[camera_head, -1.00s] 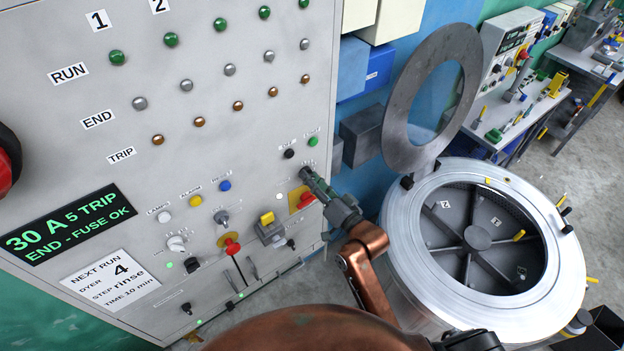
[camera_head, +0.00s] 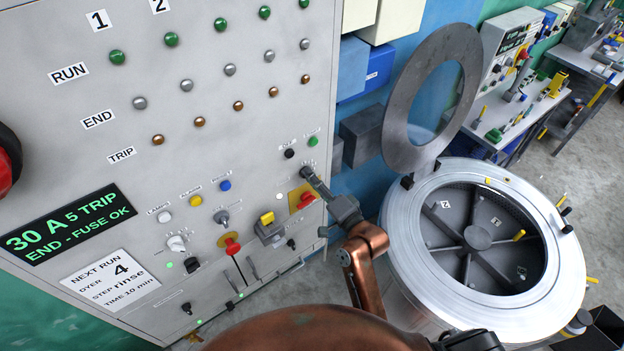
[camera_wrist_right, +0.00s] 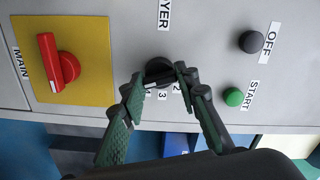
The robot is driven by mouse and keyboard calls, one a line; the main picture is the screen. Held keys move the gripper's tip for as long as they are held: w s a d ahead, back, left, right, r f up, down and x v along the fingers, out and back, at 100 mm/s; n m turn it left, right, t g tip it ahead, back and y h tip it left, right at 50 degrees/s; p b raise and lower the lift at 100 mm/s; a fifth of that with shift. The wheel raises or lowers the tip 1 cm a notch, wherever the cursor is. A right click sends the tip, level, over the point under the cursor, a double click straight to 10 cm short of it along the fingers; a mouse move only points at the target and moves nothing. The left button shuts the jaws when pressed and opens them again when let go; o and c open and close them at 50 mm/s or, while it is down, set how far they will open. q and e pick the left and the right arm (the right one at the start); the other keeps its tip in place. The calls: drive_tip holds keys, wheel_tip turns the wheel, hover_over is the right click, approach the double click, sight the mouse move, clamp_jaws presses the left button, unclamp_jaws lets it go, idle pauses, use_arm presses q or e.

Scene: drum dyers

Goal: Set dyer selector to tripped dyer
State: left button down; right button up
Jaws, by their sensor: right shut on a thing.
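The dyer selector is a black knob (camera_wrist_right: 158,70) on the grey panel, with DYER lettering and the numbers 2, 3 and 4 visible around it in the right wrist view. My right gripper (camera_wrist_right: 160,84) is shut on this knob, one green-padded finger on each side. The fingers partly hide the dial, so I cannot read its setting. In the head view my right gripper (camera_head: 309,174) reaches the panel and covers the knob. The panel display (camera_head: 69,224) reads "30 A 5 TRIP, END - FUSE OK". My left gripper is not in view.
A red main switch (camera_wrist_right: 58,64) on a yellow plate, a black OFF button (camera_wrist_right: 250,41) and a green START button (camera_wrist_right: 233,97) flank the selector. A yellow-red emergency knob (camera_head: 231,246) sits lower left. An open drum (camera_head: 400,235) stands right of the panel.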

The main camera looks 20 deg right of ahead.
drive_tip(key=shift+f, duration=0.1)
drive_tip(key=o, duration=1.1)
drive_tip(key=shift+o, duration=0.2)
drive_tip(key=v, duration=1.2)
